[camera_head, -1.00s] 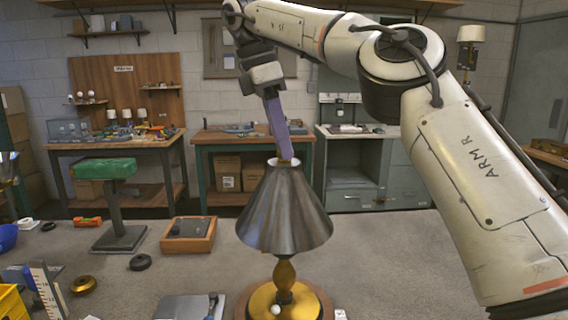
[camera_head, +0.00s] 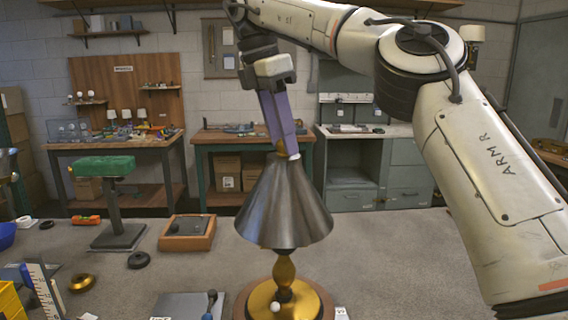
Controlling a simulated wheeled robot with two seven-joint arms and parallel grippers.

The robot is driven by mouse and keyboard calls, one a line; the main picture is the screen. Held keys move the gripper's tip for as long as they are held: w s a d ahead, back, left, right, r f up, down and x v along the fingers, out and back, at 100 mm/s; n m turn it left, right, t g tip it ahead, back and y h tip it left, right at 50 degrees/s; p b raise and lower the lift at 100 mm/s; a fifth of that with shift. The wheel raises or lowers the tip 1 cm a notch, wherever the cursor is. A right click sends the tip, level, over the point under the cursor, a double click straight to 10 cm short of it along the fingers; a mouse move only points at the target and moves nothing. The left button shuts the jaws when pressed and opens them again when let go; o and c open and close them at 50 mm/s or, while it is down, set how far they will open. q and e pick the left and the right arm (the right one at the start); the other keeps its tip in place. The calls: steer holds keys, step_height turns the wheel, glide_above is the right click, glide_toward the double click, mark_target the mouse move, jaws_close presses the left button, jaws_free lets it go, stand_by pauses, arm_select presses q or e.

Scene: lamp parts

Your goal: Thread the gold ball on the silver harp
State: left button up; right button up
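The lamp stands at the front centre, with a dark metal cone shade (camera_head: 283,205), a gold stem (camera_head: 285,269) and a round gold and wood base (camera_head: 262,301). My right gripper (camera_head: 290,150) points down at the top opening of the shade. Its purple fingers are close together, with a small gold piece, seemingly the gold ball (camera_head: 293,149), at their tips. The fingers hide most of it. The silver harp cannot be made out; the shade and fingers cover where its top would be. I cannot tell whether ball and harp touch. My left gripper is not in view.
A green-topped stand (camera_head: 104,168) and a wooden tray box (camera_head: 188,234) stand left of the lamp. A gold ring (camera_head: 81,283), a black ring (camera_head: 139,260) and a grey plate (camera_head: 184,306) lie nearby. The table right of the lamp looks clear, under my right arm.

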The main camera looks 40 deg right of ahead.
steer(key=shift+f+n+t+b, duration=0.15)
steer(key=shift+n+t+b, duration=0.2)
steer(key=shift+n, duration=0.65)
steer(key=shift+n+t, duration=0.25)
steer(key=shift+n, duration=0.65)
steer(key=n+b, duration=0.1)
steer(key=n, duration=0.2)
steer(key=shift+s+t+b, duration=0.1)
steer(key=shift+t+b, duration=0.2)
steer(key=shift+t, duration=0.1)
steer(key=n, duration=0.4)
steer(key=shift+t, duration=0.4)
steer(key=n, duration=0.1)
steer(key=n+y+p, duration=0.1)
steer(key=n, duration=0.2)
steer(key=shift+s+d+r+n+t, duration=0.15)
steer(key=shift+r+n+t, duration=0.15)
steer(key=shift+t, duration=0.1)
steer(key=shift+f+n+y+p, duration=0.1)
steer(key=shift+n+y+p, duration=0.4)
steer(key=shift+n, duration=0.6)
steer(key=shift+n+y+p, duration=0.3)
steer(key=shift+n+p, duration=1)
steer(key=shift+n, duration=0.4)
steer(key=n+y, duration=0.1)
steer(key=n, duration=0.2)
steer(key=shift+d+n, duration=0.1)
steer(key=shift+n, duration=0.2)
